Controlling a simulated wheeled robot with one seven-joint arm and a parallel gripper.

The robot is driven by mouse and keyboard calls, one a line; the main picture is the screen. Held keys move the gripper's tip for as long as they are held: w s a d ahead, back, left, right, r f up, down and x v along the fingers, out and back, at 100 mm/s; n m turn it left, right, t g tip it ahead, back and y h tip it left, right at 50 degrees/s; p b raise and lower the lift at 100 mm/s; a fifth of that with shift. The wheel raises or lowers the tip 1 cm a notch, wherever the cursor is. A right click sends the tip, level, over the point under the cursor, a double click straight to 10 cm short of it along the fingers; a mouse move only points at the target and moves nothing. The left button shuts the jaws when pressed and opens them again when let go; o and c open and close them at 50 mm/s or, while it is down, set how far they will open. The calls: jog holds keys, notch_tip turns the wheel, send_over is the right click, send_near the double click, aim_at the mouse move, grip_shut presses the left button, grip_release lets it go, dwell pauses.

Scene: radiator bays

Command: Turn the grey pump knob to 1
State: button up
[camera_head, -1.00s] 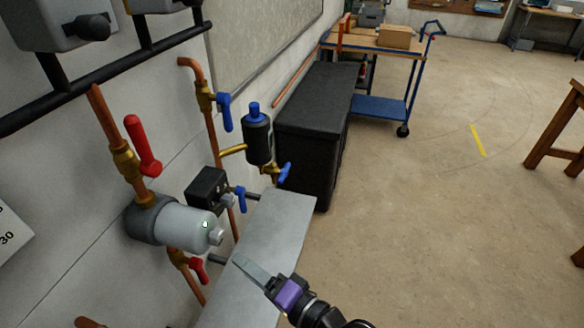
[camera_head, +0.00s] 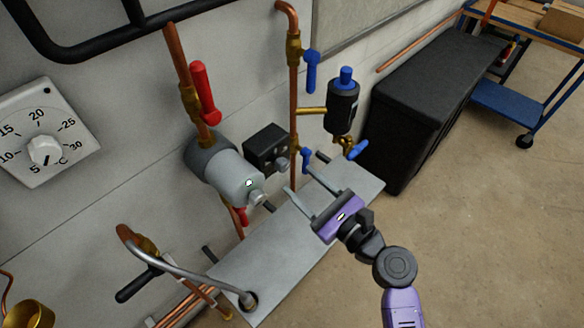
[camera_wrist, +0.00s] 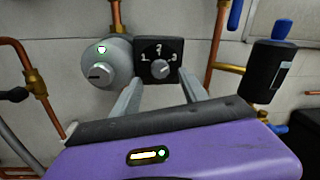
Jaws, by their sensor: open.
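A black control box (camera_head: 267,150) on the wall pipework carries a grey knob (camera_head: 281,164) on its front. In the wrist view the grey knob (camera_wrist: 159,76) sits below a white numbered scale, with 2 at the top and 3 at the right. I cannot tell surely where its pointer stands. The grey pump body (camera_head: 232,173) is just left of the box, with a small slotted cap (camera_wrist: 100,74) at its end. My gripper (camera_head: 298,179) is open and empty, its two fingers reaching towards the box, apart from the knob. In the wrist view the fingers flank the knob's lower part.
A grey metal shelf (camera_head: 277,257) lies below my gripper. A red-handled valve (camera_head: 205,92), blue valve handles and a black cylinder (camera_head: 342,105) surround the box. A white thermostat dial (camera_head: 44,148) is at left. A black chest (camera_head: 422,100) stands right; open floor lies beyond.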

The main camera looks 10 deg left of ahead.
aim_at(285, 168)
jog(key=shift+p+x, duration=0.3)
jog(key=shift+x, duration=2.3)
jog(key=shift+a, duration=0.1)
grip_shut()
